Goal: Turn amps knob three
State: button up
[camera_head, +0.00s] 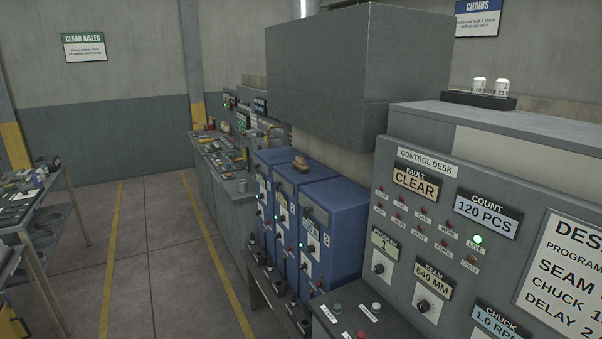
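Three blue power units stand in a row on the right-hand bench line. The nearest blue unit (344,236) seems to bear a "3" on its front edge. Its front has a small display, a dark knob (311,249) and a green light; the labels are too small to read, so I cannot tell which control is the amps knob. The middle blue unit (283,178) and the farthest blue unit (265,160) have similar fronts with small knobs. My gripper is not in view.
A grey control desk (408,235) with knobs, lamps and displays stands at the near right. A large grey box (350,70) overhangs the blue units. The floor aisle (165,265) between yellow lines is clear. A loaded table (60,225) stands at left.

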aim_at(310, 248)
jog(key=i+j, duration=0.15)
jog(key=j, duration=0.25)
jog(key=i+j, duration=0.15)
jog(key=j, duration=0.25)
jog(key=i+j, duration=0.15)
jog(key=j, duration=0.25)
jog(key=i+j+u, duration=0.1)
jog(key=j, duration=0.3)
jog(key=i+j, duration=0.2)
jog(key=j, duration=0.2)
jog(key=i+j, duration=0.15)
jog(key=j, duration=0.25)
